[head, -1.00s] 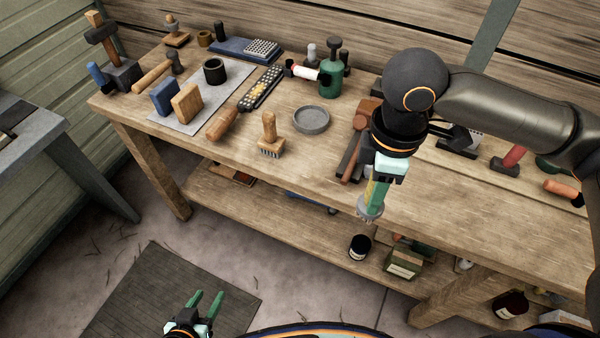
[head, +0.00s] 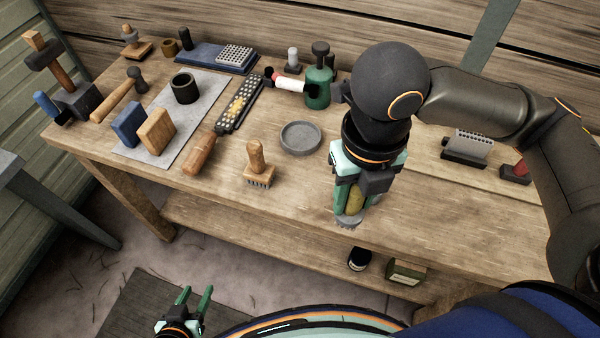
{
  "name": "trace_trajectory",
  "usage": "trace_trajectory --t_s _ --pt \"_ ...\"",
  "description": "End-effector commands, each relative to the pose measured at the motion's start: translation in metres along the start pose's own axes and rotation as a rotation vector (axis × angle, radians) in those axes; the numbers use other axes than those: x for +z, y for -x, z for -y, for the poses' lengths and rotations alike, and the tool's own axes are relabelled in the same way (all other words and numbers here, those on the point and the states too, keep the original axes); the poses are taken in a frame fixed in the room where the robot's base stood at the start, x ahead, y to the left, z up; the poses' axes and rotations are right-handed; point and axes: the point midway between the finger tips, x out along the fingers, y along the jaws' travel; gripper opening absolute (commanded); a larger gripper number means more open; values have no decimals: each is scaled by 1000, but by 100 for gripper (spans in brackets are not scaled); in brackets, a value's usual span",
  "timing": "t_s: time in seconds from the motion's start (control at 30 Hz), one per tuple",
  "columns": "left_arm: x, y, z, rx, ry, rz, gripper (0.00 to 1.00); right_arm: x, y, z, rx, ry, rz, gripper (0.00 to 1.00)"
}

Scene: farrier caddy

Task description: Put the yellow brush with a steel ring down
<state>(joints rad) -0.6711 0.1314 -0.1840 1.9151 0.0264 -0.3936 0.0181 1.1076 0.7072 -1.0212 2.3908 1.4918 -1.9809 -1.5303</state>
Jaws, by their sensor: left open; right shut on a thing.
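The yellow brush (head: 355,200) is upright in my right gripper (head: 351,203), with its grey lower end (head: 348,222) pointing down. My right gripper is shut on it, and the fingers hide much of its handle. The brush is over the front part of the wooden workbench (head: 430,225), right of centre. I cannot tell whether its lower end touches the top. My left gripper (head: 197,298) is open and empty, low in the view and in front of the bench.
A wooden-handled brush (head: 257,165) and a grey round dish (head: 300,138) stand left of the held brush. A green bottle (head: 318,85) is behind. A grey mat (head: 190,118) holds blocks and a dark cup. Bare bench lies to the right of my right gripper.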

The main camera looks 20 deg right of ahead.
Motion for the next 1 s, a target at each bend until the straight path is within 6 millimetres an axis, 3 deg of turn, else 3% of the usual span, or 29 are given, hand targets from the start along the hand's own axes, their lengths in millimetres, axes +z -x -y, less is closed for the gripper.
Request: trace_trajectory --t_s 0.17,0.5,0.63,0.8,1.0 --pt "3 0 0 0 1 4 50 12 -6 -4 1 36 -2 0" --pt "7 1 -1 1 2 11 50 87 -40 -22 0 34 -2 0" --pt "8 0 -1 1 2 11 50 108 -67 -26 0 34 -2 0" --pt "9 -1 -1 1 2 11 50 125 -88 -31 1 36 -1 0" --pt "9 -1 -1 1 2 11 50 134 -98 -32 0 36 0 0"
